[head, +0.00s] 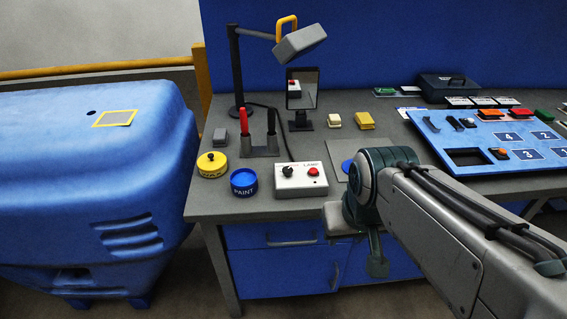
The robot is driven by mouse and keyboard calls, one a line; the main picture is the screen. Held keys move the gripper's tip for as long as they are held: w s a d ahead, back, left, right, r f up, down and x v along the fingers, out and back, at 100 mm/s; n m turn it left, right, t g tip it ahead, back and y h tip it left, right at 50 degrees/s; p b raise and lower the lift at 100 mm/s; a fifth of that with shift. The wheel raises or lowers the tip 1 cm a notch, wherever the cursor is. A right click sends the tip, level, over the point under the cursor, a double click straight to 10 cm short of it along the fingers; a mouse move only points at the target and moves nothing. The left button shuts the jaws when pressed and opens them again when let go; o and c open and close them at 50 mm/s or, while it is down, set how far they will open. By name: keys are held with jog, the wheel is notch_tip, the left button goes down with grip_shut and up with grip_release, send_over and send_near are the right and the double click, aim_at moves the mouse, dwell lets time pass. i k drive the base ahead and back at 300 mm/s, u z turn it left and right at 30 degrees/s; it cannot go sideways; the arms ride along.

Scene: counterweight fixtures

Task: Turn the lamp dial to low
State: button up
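The lamp dial (288,171) is a small black knob on the left of a white control box (300,187) marked "LAMP", near the table's front edge. The setting it points to is too small to read. A red button (313,172) sits to its right on the same box. The desk lamp (300,42) has a grey head with a yellow handle on a dark post, behind the box. My gripper (347,221) is at the end of my arm, at the table's front edge, right of the box and apart from it. Its fingers cannot be made out clearly.
A yellow tin (211,165) and a blue paint tin (244,182) stand left of the box. A pen holder (259,150) and a small mirror (301,90) stand behind it. A blue panel (500,150) lies at right. A large blue casing (90,190) stands left of the table.

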aim_at(287, 171)
jog(key=z, duration=0.95)
jog(key=i, duration=0.55)
jog(key=u, duration=1.55)
